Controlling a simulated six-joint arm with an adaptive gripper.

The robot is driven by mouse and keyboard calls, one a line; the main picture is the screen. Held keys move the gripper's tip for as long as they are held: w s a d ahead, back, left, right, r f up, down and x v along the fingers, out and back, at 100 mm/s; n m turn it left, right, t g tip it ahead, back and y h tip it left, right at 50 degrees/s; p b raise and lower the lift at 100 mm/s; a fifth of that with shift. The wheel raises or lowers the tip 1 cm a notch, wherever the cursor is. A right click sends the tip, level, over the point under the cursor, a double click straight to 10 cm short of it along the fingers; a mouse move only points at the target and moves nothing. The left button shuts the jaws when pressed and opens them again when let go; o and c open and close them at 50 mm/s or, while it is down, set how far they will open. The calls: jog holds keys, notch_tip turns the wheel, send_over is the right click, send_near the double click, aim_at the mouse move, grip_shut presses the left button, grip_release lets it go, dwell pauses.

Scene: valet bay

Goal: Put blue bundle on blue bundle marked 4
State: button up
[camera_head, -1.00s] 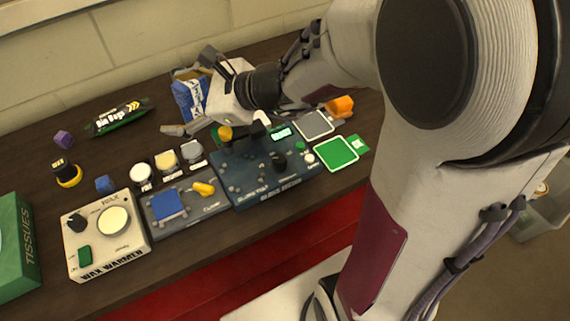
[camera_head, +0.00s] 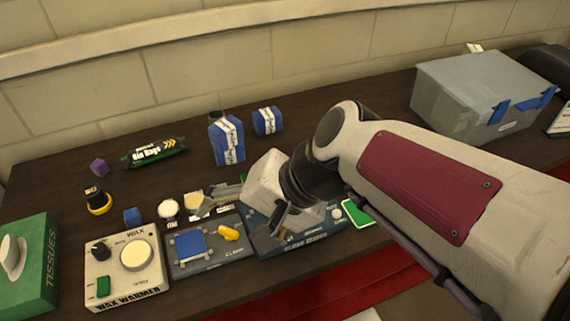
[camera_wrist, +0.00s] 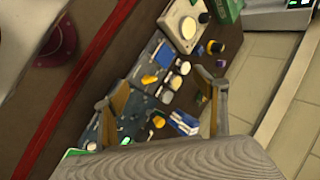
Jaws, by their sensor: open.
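A tall blue bundle (camera_head: 228,142) with a white printed band stands upright at the back of the bench. A smaller blue bundle (camera_head: 268,121), also white-banded, stands just right of it and farther back. I cannot read a 4 on either. In the wrist view, blue-and-white bundle surfaces (camera_wrist: 184,123) show near the right finger; I cannot tell the two apart there. My gripper (camera_head: 240,214) is open, in front of the bundles and apart from them, above the dark control units. Its spread fingers (camera_wrist: 155,90) show nothing between them in its grasp.
A wax warmer (camera_head: 126,262), a clamp unit (camera_head: 205,257) and a tissue box (camera_head: 28,265) line the front. Small jars (camera_head: 168,210) stand behind the clamp unit. A bin bag roll (camera_head: 155,152) lies at the back left. A grey bin (camera_head: 475,95) stands back right. Bench between bundles and bin is clear.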

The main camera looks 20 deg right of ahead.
jog(key=s+d+r+n+t+h, duration=0.1)
jog(key=s+d+n+h, duration=0.4)
jog(key=d, duration=0.5)
jog(key=shift+s+d+n+h, duration=0.3)
jog(key=shift+s+d+n, duration=0.1)
jog(key=shift+n, duration=0.6)
jog(key=shift+r, duration=0.1)
